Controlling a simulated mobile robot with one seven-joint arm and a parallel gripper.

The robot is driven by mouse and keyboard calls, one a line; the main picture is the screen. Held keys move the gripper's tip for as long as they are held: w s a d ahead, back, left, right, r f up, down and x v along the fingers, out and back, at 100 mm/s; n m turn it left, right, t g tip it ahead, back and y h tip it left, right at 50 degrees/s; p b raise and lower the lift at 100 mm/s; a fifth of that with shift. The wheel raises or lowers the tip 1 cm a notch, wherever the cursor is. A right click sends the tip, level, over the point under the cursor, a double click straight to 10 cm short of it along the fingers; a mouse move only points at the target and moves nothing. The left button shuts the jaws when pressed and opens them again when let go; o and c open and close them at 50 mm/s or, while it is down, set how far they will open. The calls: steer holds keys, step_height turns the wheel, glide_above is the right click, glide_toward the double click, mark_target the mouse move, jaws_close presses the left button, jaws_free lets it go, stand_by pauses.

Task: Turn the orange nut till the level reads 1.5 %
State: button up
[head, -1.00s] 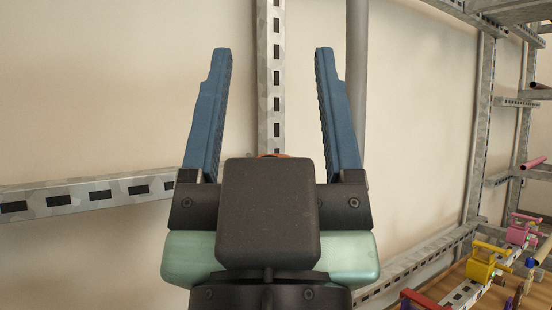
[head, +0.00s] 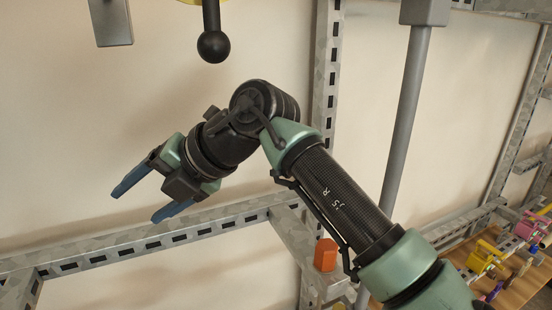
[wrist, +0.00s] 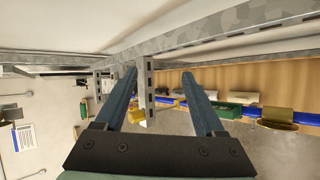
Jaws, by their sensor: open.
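The orange nut (head: 326,254) sits on a grey metal bracket at the lower middle of the head view, just left of my forearm. My gripper (head: 135,203) is to the left of the nut and well apart from it, pointing left and down. Its two blue fingers are spread and nothing is between them. In the wrist view, my gripper (wrist: 165,85) also shows open, with a slotted metal post behind the gap. The nut does not show in the wrist view. I cannot make out a level or its reading in either view.
A slotted rail (head: 150,240) runs below my gripper, and an upright post (head: 325,90) stands behind my arm. A black ball knob (head: 213,46) hangs at the top. A grey pipe (head: 405,120) stands right. A wooden shelf (head: 512,290) holds coloured clamps.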

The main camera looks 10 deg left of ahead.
steer(key=w+d+f+m+h+p, duration=0.1)
steer(key=w+d+m+h+p, duration=0.15)
steer(key=d, duration=0.55)
steer(key=w+d+f+m+h+p, duration=0.1)
steer(key=w+d+h, duration=0.1)
steer(key=d+h, duration=0.35)
steer(key=m+h+p, duration=0.2)
glide_above(327, 247)
steer(key=shift+r, duration=0.3)
steer(key=shift+d+f+m, duration=0.15)
steer(key=shift+f+m, duration=0.1)
steer(key=shift+f, duration=0.05)
steer(key=shift+a+f+p, duration=0.2)
steer(key=shift+f+p, duration=1.4)
steer(key=shift+f, duration=1.95)
steer(key=shift+c, duration=0.2)
jaws_close()
